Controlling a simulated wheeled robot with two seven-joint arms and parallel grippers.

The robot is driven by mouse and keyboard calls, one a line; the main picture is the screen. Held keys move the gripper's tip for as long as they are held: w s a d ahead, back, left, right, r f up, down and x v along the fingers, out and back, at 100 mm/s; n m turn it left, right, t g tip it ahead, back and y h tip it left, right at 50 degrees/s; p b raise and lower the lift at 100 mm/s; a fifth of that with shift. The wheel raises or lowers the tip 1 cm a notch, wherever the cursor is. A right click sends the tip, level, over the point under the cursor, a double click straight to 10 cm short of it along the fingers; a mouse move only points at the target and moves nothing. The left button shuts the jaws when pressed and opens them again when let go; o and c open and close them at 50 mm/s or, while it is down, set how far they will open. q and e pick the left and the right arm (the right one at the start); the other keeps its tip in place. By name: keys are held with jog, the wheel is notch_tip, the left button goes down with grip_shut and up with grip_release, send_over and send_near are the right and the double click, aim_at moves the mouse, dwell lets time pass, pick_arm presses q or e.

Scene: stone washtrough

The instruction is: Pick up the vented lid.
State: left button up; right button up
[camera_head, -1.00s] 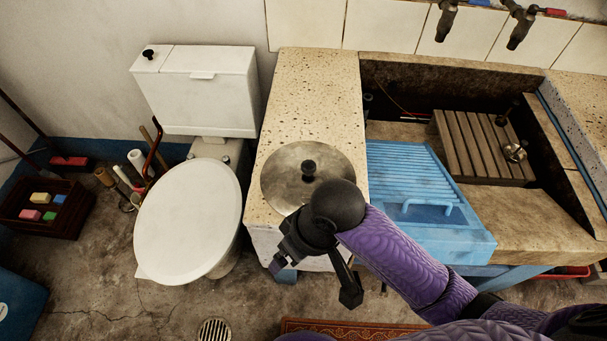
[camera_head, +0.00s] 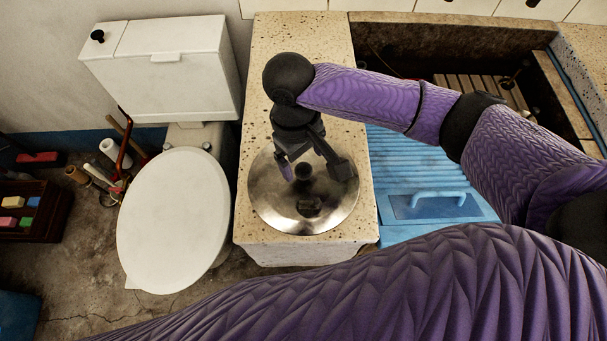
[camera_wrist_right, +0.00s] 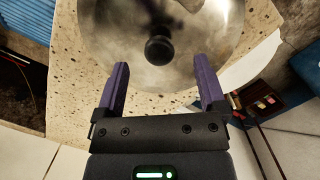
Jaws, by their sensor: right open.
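The lid (camera_head: 270,200) is a round, shiny metal disc with a black knob (camera_head: 303,172). It lies flat on the speckled stone counter. My right gripper (camera_head: 315,170) is open above the lid, its two fingers pointing down on either side of the knob in the head view. In the right wrist view the lid (camera_wrist_right: 110,35) fills the top and its knob (camera_wrist_right: 159,50) shows just beyond the open fingertips (camera_wrist_right: 162,66), roughly centred between them. I cannot make out any vent. My left gripper is not in view.
A crate (camera_head: 45,215) with coloured blocks is at far left.

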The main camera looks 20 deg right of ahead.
aim_at(303, 168)
jog(key=f, duration=0.2)
jog(key=f+b, duration=0.1)
jog(key=f, duration=0.1)
jog(key=shift+w+d+b, duration=0.15)
jog(key=shift+w+b, duration=0.05)
jog(key=shift+b, duration=0.1)
jog(key=shift+s+f, duration=0.2)
jog(key=shift+f, duration=0.2)
jog(key=shift+w+r, duration=0.15)
jog(key=shift+c, duration=1.3)
jog(key=c, duration=0.9)
grip_shut()
notch_tip(303, 168, up, 9)
jog(key=p, duration=0.4)
jog(key=shift+r, duration=0.15)
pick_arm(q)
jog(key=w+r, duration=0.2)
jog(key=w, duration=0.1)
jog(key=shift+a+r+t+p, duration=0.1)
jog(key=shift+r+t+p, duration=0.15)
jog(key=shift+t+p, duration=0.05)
pick_arm(e)
jog(key=shift+r, duration=0.4)
